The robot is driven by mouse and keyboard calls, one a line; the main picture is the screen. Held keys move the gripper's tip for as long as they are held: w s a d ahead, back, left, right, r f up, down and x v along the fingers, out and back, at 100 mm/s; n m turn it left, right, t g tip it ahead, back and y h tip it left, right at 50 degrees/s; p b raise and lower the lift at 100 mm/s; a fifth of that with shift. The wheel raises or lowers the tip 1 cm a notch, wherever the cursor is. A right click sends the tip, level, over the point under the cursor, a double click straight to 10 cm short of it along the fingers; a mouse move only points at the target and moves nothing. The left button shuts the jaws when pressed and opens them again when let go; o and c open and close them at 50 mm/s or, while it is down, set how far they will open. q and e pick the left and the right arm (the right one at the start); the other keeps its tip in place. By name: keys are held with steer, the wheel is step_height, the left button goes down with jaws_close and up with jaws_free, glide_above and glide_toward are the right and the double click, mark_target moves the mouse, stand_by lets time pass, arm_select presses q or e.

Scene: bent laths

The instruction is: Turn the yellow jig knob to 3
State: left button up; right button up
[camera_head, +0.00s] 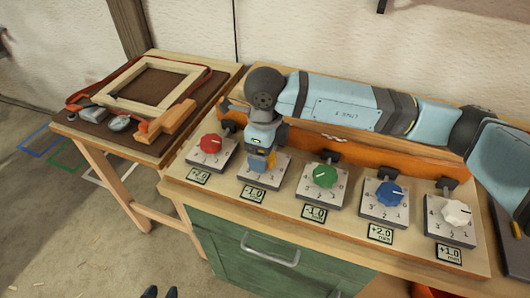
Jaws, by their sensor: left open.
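The yellow jig knob (271,159) sits on the second grey dial box from the left on the bench. My left gripper (260,160) points down over it, with its fingers at the knob. The gripper covers most of the knob, so its pointer and much of its scale are hidden. The gripper is open; I cannot tell whether the fingers touch the knob. The small display (253,194) in front of this dial reads -1.0. My right gripper is not in view.
A red knob (211,143) is to the left; green (325,175), blue (389,192) and white (456,212) knobs are to the right. My arm stretches above the orange rail behind them. A side table (85,134) at left holds a wooden frame (160,82) and tools.

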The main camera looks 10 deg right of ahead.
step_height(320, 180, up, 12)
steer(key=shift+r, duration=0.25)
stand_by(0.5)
